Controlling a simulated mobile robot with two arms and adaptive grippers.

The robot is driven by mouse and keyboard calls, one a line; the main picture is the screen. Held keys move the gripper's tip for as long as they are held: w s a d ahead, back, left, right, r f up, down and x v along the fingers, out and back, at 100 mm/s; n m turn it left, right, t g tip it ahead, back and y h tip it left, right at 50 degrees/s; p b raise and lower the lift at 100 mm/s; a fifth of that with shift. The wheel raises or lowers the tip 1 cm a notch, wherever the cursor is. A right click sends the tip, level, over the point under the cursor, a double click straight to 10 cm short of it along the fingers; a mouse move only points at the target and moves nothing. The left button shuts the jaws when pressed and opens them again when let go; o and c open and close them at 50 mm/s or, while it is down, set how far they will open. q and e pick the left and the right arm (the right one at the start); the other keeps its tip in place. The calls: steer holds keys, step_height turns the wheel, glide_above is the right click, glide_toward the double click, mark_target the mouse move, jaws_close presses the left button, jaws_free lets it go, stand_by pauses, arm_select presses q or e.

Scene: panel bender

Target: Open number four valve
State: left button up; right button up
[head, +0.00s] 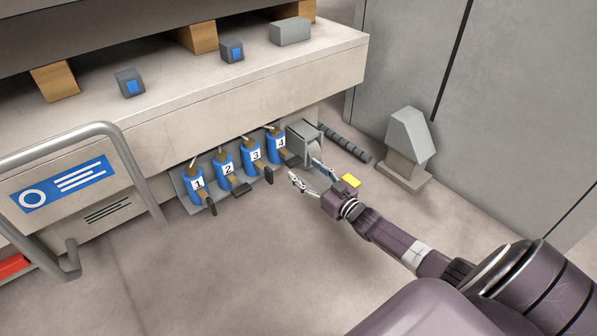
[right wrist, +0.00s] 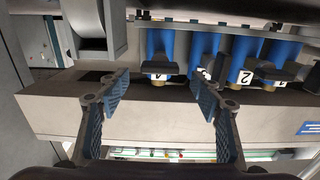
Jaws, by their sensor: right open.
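Number four valve (head: 276,146) is the rightmost of a row of blue cylinders with white number labels, under the machine's ledge. Its dark lever (head: 292,160) sticks out at the lower right. The same valve (right wrist: 160,48) shows upside down in the right wrist view, with its lever lying crosswise over the body. My right gripper (head: 306,172) is open and empty, just in front and to the right of valve four. In the right wrist view, its spread fingers (right wrist: 160,95) frame the space before that valve, apart from it. My left gripper is not in view.
Valves three (head: 251,156), two (head: 225,168) and one (head: 196,185) stand left of valve four. A grey bracketed unit (head: 303,133) sits close on its right, with a dark ribbed hose (head: 345,143) beyond. A grey pedestal (head: 408,140) stands farther right.

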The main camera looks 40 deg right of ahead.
mark_target(297, 164)
steer(key=w+b, duration=0.1)
steer(key=w, duration=0.2)
steer(key=shift+a+f+b, duration=0.1)
steer(key=shift+f+b, duration=0.05)
steer(key=shift+b, duration=0.15)
steer(key=shift+w, duration=0.3)
steer(key=shift+c, duration=0.5)
steer(key=c, duration=1.1)
